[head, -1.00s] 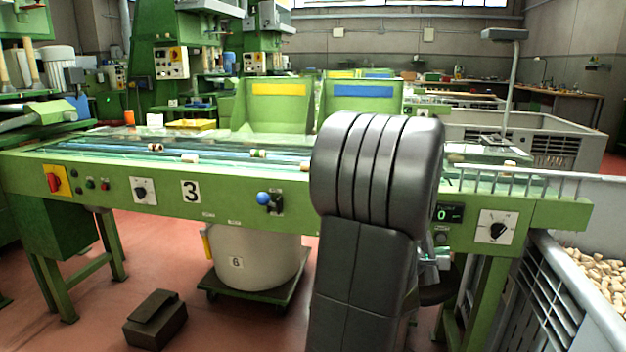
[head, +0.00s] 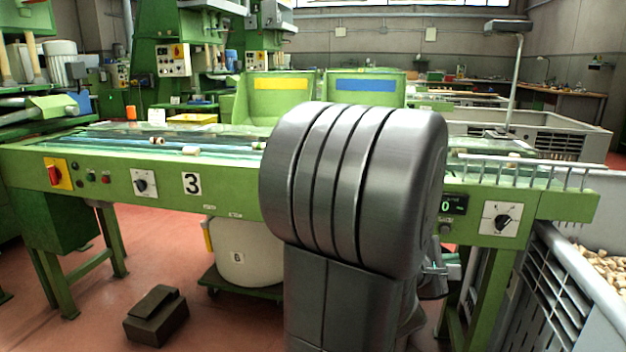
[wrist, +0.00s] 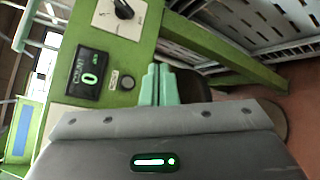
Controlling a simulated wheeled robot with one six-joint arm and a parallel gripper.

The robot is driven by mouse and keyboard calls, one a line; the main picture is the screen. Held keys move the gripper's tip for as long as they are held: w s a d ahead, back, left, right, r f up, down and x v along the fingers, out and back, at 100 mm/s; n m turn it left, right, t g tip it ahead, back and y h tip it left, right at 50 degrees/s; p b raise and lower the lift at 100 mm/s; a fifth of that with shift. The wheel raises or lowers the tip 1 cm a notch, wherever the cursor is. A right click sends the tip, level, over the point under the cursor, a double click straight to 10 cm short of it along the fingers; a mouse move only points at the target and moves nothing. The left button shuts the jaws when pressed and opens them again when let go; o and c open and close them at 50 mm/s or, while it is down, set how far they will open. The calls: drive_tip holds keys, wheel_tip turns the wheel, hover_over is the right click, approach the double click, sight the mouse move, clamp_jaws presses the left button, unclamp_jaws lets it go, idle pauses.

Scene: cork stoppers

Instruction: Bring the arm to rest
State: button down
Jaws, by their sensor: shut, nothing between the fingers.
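My gripper (wrist: 159,86) shows in the wrist view with its two pale green fingers side by side, shut and empty. It points toward the front panel of the green machine, close to the counter display (wrist: 88,78) that reads 0. In the head view my grey arm stands in front of the machine's middle and hides part of it. A small part of the gripper end shows to the right of the arm, below the display (head: 453,204); its fingers are not clear there.
The green conveyor machine (head: 110,178) spans the view, with a few stoppers on its belt. A grey crate of stoppers (head: 605,262) stands at the right. A white drum (head: 237,255) and a dark block (head: 157,318) are on the floor. Open floor lies at lower left.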

drive_tip(key=w, duration=0.2)
drive_tip(key=w+d, duration=0.1)
drive_tip(key=w, duration=0.2)
drive_tip(key=shift+w+d+f, duration=0.2)
drive_tip(key=shift+w+f, duration=0.1)
drive_tip(key=shift+w, duration=0.1)
drive_tip(key=shift+s+b, duration=0.1)
drive_tip(key=shift+b, duration=0.9)
drive_tip(key=r+p, duration=0.1)
drive_tip(key=p, duration=0.2)
